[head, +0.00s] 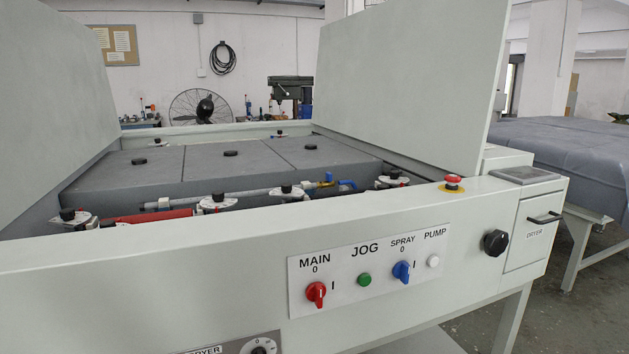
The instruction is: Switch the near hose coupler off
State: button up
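A blue fitting with a small yellow part (329,180), possibly a hose coupler, shows inside the machine between the grey covers and the front panel. It is too small and partly hidden for me to tell its switch position. A second blue piece (347,184) sits just right of it. A grey rod (215,197) runs left from the fitting. I cannot tell which piece is the near coupler. My gripper is not in view.
The front panel carries a red MAIN knob (316,293), a green JOG button (364,279) and a blue SPRAY knob (402,271). A red emergency button (452,183) stands on the right rim. Tall raised panels (410,80) flank the opening.

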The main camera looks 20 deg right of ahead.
aim_at(329, 183)
jog(key=i+l, duration=0.1)
jog(key=l, duration=0.25)
jog(key=i+l, duration=0.1)
jog(key=l, duration=0.2)
jog(key=i+l, duration=0.1)
jog(key=l, duration=0.25)
jog(key=i+l, duration=0.1)
jog(key=l, duration=0.25)
jog(key=u, duration=0.05)
